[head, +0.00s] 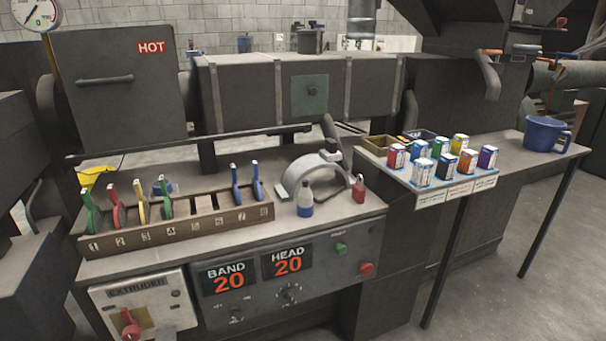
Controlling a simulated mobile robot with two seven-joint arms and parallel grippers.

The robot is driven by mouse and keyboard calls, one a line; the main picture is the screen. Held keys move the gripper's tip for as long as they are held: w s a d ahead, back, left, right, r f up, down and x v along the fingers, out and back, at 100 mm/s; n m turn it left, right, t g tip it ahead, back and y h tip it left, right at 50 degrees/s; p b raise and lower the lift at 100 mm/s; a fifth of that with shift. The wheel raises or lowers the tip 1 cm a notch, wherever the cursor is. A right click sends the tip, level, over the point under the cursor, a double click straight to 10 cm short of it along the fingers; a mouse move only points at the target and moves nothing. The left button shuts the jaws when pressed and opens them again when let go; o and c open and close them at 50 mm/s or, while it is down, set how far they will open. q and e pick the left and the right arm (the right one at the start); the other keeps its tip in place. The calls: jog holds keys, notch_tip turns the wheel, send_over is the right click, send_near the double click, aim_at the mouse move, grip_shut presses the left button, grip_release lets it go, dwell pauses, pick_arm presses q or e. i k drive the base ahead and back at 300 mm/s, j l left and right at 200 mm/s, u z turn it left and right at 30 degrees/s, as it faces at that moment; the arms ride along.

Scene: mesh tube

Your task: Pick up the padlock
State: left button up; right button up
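A small red padlock (358,193) stands on the grey machine top, near its right front corner. Its shackle shows as a thin shape above the red body. A grey curved metal piece (310,172) with a lever stands just behind and to the left of it. Neither of my grippers is in the head view.
A white and blue bottle (305,198) stands left of the padlock. A numbered wooden rack (180,229) holds several coloured-handled tools. On the right, a table (515,162) bears several small coloured boxes and a blue jug (545,134). A control panel (290,272) faces front below.

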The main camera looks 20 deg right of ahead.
aim_at(359, 192)
jog(key=i+l, duration=0.15)
jog(key=i, duration=0.15)
jog(key=i+l+z, duration=0.1)
jog(key=z, duration=0.35)
jog(key=i+z, duration=0.15)
jog(key=z, duration=0.35)
